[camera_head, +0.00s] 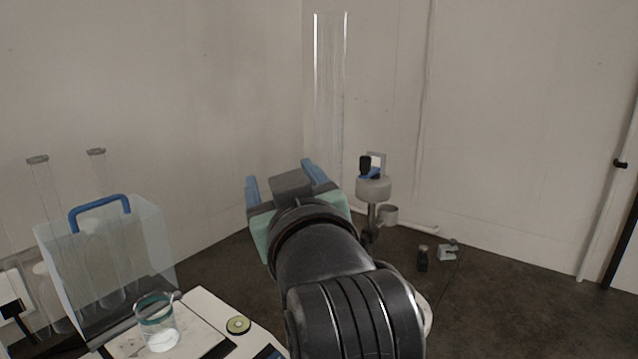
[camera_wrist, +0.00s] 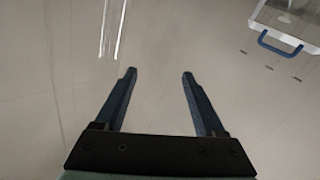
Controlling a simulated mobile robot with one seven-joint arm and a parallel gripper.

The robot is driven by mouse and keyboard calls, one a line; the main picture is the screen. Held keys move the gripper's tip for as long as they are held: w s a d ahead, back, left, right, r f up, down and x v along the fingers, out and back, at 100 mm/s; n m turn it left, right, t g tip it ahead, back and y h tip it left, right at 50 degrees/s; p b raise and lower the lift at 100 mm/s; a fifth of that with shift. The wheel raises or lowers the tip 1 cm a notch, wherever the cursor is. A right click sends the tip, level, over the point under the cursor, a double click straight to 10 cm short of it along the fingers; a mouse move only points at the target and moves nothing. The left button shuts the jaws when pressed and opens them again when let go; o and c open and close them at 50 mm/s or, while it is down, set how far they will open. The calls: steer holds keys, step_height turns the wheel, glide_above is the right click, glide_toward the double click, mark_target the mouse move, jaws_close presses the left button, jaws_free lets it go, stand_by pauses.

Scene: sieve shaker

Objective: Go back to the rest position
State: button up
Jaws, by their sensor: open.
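My gripper (camera_head: 280,176) is raised in the middle of the head view, at the end of my dark arm. Its two blue fingers point away toward the wall. In the wrist view my gripper (camera_wrist: 158,74) shows both fingers spread apart, with nothing between them but the pale wall behind. The gripper is open and empty, and touches nothing that I can see.
A clear box with a blue handle (camera_head: 100,208) stands at the left. A glass beaker with white contents (camera_head: 160,325) sits on a white device (camera_head: 205,305). A tall clear tube (camera_head: 330,90) rises behind my gripper. Open floor (camera_head: 510,285) lies right.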

steer(key=s+d+r+m+t+h+p, duration=0.1)
steer(key=s+d+r+m+t+h, duration=0.15)
steer(key=s+r+t, duration=0.45)
steer(key=s+d+r+m+t+h+p, duration=0.2)
steer(key=s+r+m+t, duration=0.1)
steer(key=s+r, duration=0.8)
step_height(320, 180, up, 11)
steer(key=w+p, duration=0.2)
steer(key=p, duration=0.8)
steer(key=shift+a, duration=0.15)
steer(key=shift+f, duration=0.1)
